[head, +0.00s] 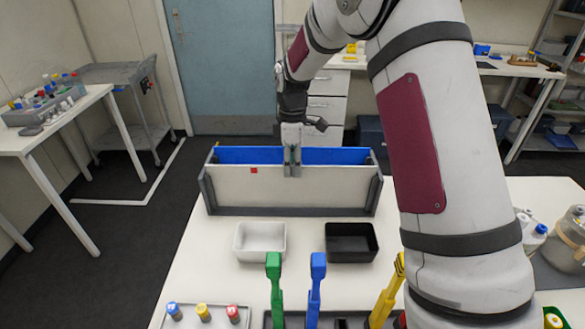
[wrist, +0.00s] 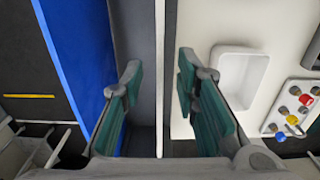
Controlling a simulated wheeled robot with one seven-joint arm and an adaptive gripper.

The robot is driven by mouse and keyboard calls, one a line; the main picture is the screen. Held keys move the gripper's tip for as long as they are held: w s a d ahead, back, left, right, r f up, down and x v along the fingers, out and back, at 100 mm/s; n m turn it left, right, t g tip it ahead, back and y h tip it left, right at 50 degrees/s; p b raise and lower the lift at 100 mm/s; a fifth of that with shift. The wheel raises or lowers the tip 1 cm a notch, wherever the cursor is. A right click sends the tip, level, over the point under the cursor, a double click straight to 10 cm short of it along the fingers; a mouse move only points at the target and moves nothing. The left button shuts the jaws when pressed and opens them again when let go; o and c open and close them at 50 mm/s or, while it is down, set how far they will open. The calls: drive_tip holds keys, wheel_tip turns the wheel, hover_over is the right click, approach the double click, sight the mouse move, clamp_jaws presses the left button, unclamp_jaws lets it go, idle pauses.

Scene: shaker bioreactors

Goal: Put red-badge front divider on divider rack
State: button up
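The red-badge front divider (head: 325,190) is a white upright panel with a small red square left of its middle. It stands in a grey frame (head: 290,211) in the head view, in front of a blue panel (head: 245,155). My gripper (head: 292,168) points down at the divider's top edge, near its middle. In the wrist view my gripper (wrist: 160,85) is open, with one finger on each side of the divider's thin edge (wrist: 159,60); both fingers look apart from it. I cannot tell a separate divider rack from this frame.
A white tray (head: 260,238) and a black tray (head: 351,238) sit just in front of the frame. Green (head: 274,285), blue (head: 317,285) and yellow (head: 388,295) upright tools stand nearer. Several capped vials are at the front left, bottles at the right.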

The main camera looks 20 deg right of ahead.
wheel_tip(320, 180, up, 10)
drive_tip(key=shift+r, duration=0.15)
idle(0.5)
drive_tip(key=s+r+m+t, duration=0.1)
drive_tip(key=s+r+m, duration=0.2)
drive_tip(key=s+r, duration=0.4)
drive_tip(key=s+r+m+t, duration=0.2)
drive_tip(key=s+r+m, duration=0.25)
drive_tip(key=s, duration=0.45)
drive_tip(key=s+f+m+t, duration=0.1)
drive_tip(key=s+m, duration=0.6)
drive_tip(key=s, duration=1.1)
drive_tip(key=shift+a+f+t, duration=0.15)
drive_tip(key=shift+f+t, duration=0.2)
drive_tip(key=shift+t, duration=0.35)
drive_tip(key=shift+s, duration=0.1)
